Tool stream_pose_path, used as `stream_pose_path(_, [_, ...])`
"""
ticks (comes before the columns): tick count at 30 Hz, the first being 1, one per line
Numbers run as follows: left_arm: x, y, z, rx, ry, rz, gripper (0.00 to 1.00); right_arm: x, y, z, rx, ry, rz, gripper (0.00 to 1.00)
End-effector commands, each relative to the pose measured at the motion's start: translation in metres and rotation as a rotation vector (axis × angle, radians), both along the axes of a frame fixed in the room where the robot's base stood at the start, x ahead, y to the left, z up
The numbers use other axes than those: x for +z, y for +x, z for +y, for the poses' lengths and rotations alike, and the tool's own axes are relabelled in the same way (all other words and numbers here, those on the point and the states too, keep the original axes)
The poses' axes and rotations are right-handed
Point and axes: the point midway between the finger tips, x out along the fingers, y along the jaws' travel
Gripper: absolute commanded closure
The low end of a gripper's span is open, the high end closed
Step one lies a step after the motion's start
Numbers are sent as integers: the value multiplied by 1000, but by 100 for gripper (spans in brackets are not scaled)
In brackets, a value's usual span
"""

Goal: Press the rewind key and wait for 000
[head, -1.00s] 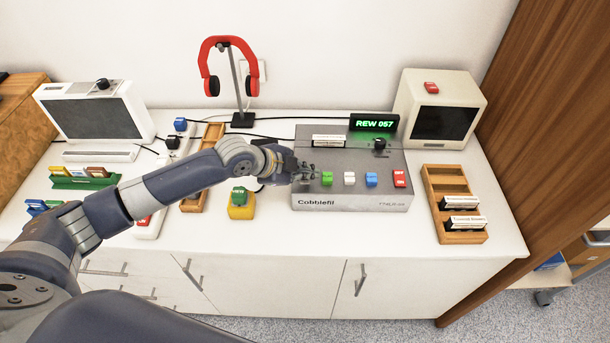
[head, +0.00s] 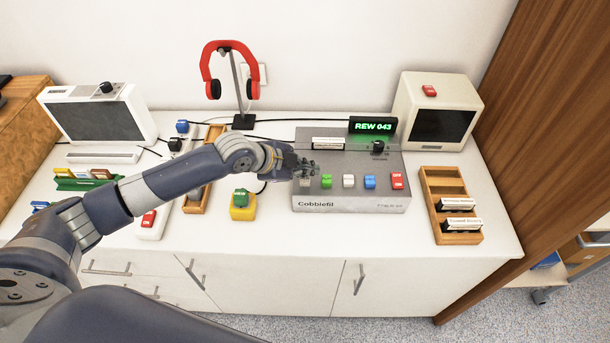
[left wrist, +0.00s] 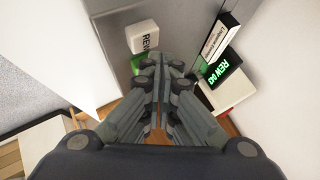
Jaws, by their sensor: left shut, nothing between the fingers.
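The grey Cobblefil deck (head: 345,204) stands on the white counter with a row of coloured keys. The rewind key (left wrist: 142,37), pale and marked REW, shows in the left wrist view; in the head view (head: 306,182) it is at the row's left end, just below my fingertips. The green display (head: 373,126) reads REW 043. My left gripper (head: 308,168) is shut and empty over the deck's left part; its fingertips also show in the left wrist view (left wrist: 160,65). It looks clear of the rewind key, though the exact gap is hard to tell. My right gripper is out of view.
Beside the rewind key are a green key (head: 326,181), a white key (head: 348,181), a blue key (head: 370,182) and a red key (head: 397,181). A knob (head: 378,147) stands behind them. A wooden cassette rack (head: 431,197) is right; a yellow-based green button (head: 242,212) is left.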

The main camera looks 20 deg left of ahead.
Motion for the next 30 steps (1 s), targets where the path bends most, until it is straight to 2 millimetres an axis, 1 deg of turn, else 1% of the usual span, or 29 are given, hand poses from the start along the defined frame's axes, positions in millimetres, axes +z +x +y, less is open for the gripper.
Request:
stream_pose_path(5, [0,0,0,1,0,-1,100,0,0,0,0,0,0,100])
stream_pose_path(8, [5,0,0,1,0,-1,100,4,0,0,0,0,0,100])
stream_pose_path(21, [49,0,0,0,-1,-1,100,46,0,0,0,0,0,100])
stream_pose_path(24, [52,0,0,0,0,0,100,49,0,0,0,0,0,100])
stream_pose_path(30, [50,0,0,0,0,0,100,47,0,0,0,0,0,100])
